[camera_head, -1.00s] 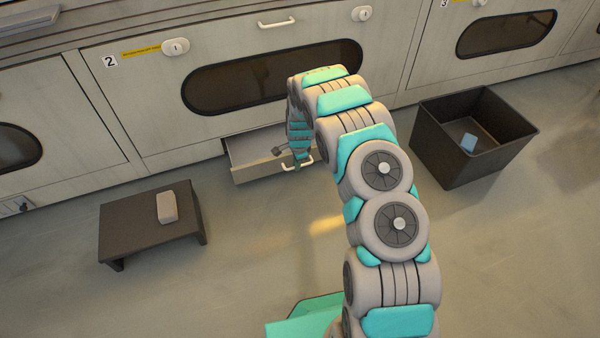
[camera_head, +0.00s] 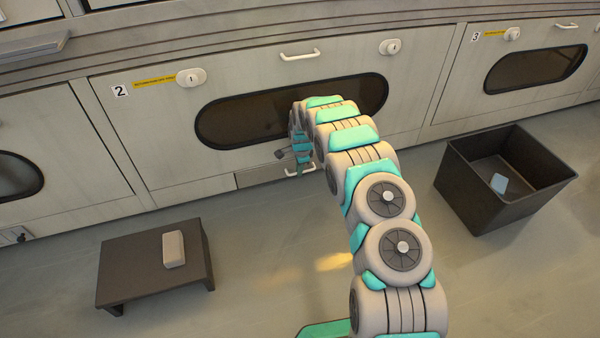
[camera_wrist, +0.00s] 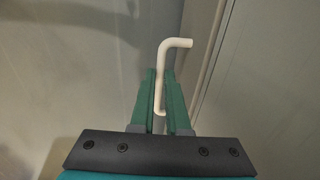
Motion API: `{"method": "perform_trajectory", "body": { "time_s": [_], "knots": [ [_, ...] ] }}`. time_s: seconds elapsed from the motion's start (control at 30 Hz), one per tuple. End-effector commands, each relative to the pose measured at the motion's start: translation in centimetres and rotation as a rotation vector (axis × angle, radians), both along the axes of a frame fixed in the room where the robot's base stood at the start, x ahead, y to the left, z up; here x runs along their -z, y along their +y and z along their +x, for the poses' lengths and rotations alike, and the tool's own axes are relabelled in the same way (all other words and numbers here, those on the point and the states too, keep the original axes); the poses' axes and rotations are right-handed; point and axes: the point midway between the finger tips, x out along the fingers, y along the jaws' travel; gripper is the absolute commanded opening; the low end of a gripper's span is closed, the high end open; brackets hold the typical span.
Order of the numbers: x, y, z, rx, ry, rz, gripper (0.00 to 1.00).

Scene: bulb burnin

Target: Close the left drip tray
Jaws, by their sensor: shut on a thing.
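The drip tray (camera_head: 256,176) is a low drawer at the foot of the cabinet marked 2. Its front looks about flush with the cabinet face, and its inside does not show; my arm hides its right part. Its white handle (camera_head: 291,174) is at my gripper (camera_head: 301,170). In the wrist view, the green fingers of my gripper (camera_wrist: 161,76) are shut on the white handle (camera_wrist: 178,43), whose bent end sticks up beyond the fingertips.
A low dark table (camera_head: 130,268) with a pale block (camera_head: 173,249) stands at the left. A dark open bin (camera_head: 480,205) with a blue-grey item (camera_head: 499,183) stands at the right. Bare floor (camera_head: 250,270) lies between them.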

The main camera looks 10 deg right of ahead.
Motion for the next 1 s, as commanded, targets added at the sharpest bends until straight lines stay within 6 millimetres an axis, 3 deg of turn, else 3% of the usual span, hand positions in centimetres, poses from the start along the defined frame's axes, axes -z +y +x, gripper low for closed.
{"method": "perform_trajectory", "body": {
  "time_s": [0.37, 0.4, 0.63, 1.0],
  "knots": [
    [-0.19, 0.02, 0.63, 0.000, -0.017, 0.001, 0.00],
    [-0.21, 0.02, 0.66, 0.000, -0.018, 0.001, 0.18],
    [-0.15, 0.01, 0.49, 0.000, -0.013, 0.000, 0.43],
    [-0.16, 0.02, 0.35, 0.000, -0.009, 0.000, 0.43]
  ]
}}
